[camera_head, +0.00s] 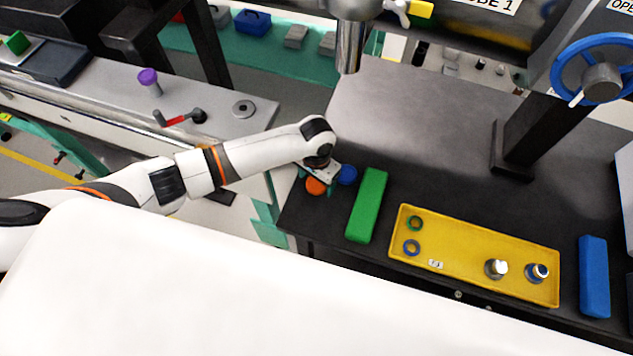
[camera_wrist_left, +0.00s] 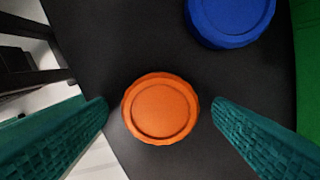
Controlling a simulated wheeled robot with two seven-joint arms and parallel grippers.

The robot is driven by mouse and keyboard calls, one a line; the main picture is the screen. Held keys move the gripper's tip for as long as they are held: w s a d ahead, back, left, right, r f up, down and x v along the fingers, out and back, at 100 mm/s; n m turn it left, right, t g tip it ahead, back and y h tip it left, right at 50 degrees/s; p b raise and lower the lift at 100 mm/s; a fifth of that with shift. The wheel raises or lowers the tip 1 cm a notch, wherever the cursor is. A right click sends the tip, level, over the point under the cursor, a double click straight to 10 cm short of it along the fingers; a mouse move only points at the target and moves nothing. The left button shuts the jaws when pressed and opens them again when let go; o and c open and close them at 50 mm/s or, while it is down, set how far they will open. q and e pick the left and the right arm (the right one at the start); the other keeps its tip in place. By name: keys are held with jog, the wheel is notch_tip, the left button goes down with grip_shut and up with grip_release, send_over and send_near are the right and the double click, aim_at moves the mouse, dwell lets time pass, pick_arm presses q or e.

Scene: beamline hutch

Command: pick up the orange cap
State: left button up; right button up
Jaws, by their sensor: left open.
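The orange cap (camera_head: 316,186) lies on the dark bench top near its left front corner, partly covered by my left gripper in the head view. In the left wrist view the orange cap (camera_wrist_left: 160,108) is a round disc with a ridged edge, lying between the two teal fingers. My left gripper (camera_wrist_left: 160,125) is open, with one finger on each side of the cap and a visible gap to both. In the head view my left gripper (camera_head: 318,180) points down over the cap. My right gripper is not in view.
A blue cap (camera_head: 346,175) lies close beside the orange one, also in the wrist view (camera_wrist_left: 230,18). A green block (camera_head: 367,205) is right of it. Further right are a yellow tray (camera_head: 455,272) with small parts and a blue block (camera_head: 594,277).

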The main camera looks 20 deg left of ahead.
aim_at(316, 183)
pick_arm(q)
jog(key=c, duration=1)
jog(key=shift+c, duration=0.2)
notch_tip(316, 183, up, 10)
